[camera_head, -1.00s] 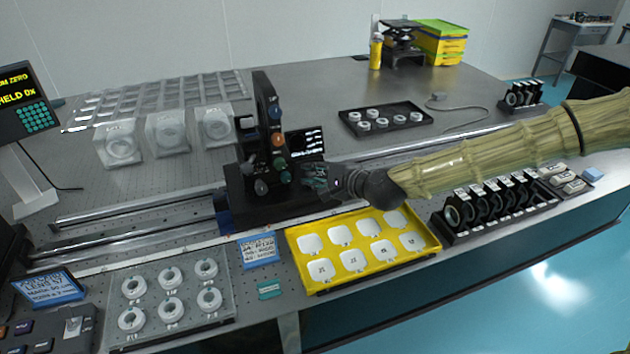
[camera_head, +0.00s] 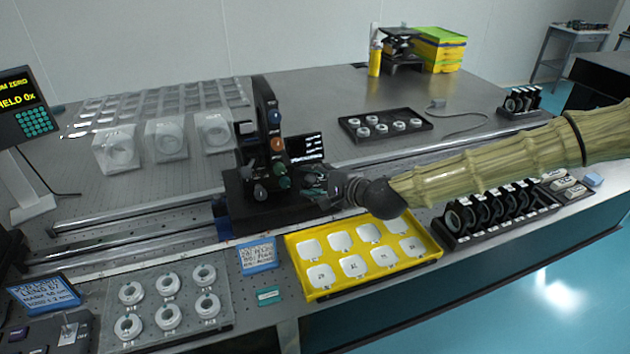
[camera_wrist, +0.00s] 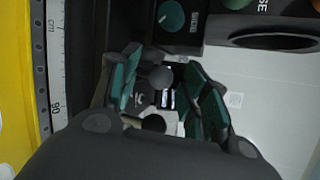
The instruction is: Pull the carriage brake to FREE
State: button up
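The black carriage (camera_head: 262,205) sits on the rails, with an upright plate (camera_head: 268,125) carrying several coloured knobs. My gripper (camera_head: 314,181) is at the carriage's right side, close to its lower knobs. In the wrist view, the two teal-padded fingers of my gripper (camera_wrist: 165,92) stand apart. A dark round knob (camera_wrist: 160,77) shows between them, with a second dark rounded end (camera_wrist: 153,123) nearer my palm. I cannot tell which is the brake, or whether a finger touches either. No FREE marking is readable.
A yellow tray (camera_head: 436,254) with white pieces lies just in front of my forearm. A row of black lens holders (camera_head: 490,215) stands to its right. A clear plate with white rings (camera_head: 225,313) and a blue sign (camera_head: 258,255) are at front left.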

jog(key=shift+d, duration=0.1)
jog(key=v, duration=1.2)
dwell(0.4)
